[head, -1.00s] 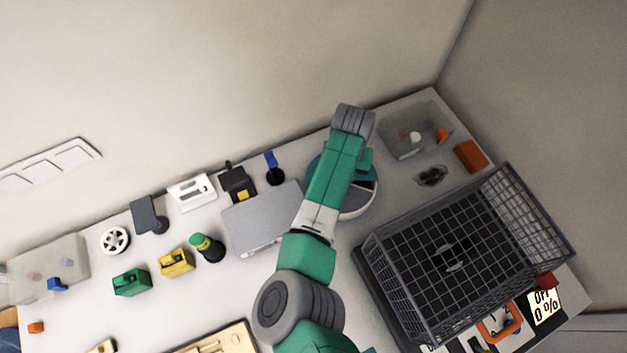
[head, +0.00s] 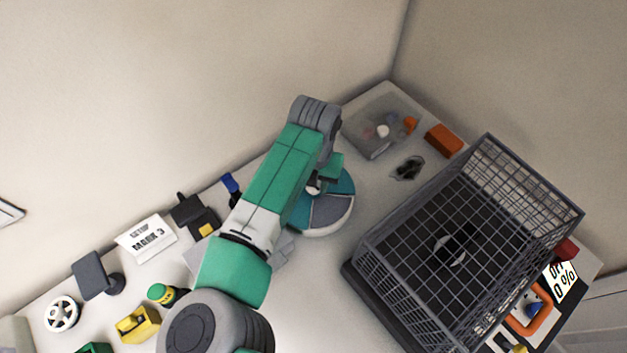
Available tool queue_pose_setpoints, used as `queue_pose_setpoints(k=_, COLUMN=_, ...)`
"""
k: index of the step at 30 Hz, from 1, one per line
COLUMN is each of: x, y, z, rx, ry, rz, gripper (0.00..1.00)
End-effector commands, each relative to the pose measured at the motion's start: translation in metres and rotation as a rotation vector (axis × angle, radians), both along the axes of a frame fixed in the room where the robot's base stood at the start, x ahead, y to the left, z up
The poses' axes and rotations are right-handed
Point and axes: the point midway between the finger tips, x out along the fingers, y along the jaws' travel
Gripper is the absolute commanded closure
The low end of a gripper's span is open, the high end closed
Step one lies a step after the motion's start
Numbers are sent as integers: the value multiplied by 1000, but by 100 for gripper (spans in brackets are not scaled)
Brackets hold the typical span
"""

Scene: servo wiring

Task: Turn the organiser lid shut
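The round organiser (head: 331,211) stands on the table right of my arm in the head view. It has a white rim, and its top shows teal and grey wedge-shaped sections. I cannot tell which sections are lid and which are openings. My arm covers its left and far parts. My gripper (head: 315,188) is over the far side of the organiser, partly hidden by my own arm. Its fingers are too small and covered to show whether they are open or touching the lid.
A large dark wire basket (head: 465,245) stands close to the right. A clear bin (head: 375,128), an orange block (head: 444,140) and a small dark item (head: 408,168) lie beyond. A grey flat case (head: 197,256) is partly under my arm. Small items line the left.

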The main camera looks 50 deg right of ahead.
Motion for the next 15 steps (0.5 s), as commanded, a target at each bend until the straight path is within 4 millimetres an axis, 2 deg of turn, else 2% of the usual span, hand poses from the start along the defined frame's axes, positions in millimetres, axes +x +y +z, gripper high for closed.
queue_pose_setpoints(k=3, x=0, y=-1, z=1, rx=-4, ry=-2, rz=0, gripper=100)
queue_pose_setpoints(k=4, x=0, y=-1, z=2, rx=-4, ry=-2, rz=0, gripper=61)
queue_pose_setpoints(k=6, x=0, y=-1, z=1, rx=-4, ry=-2, rz=0, gripper=48)
queue_pose_setpoints(k=7, x=0, y=-1, z=1, rx=-4, ry=-2, rz=0, gripper=45)
queue_pose_setpoints(k=15, x=0, y=-1, z=3, rx=-3, ry=-1, rz=0, gripper=45)
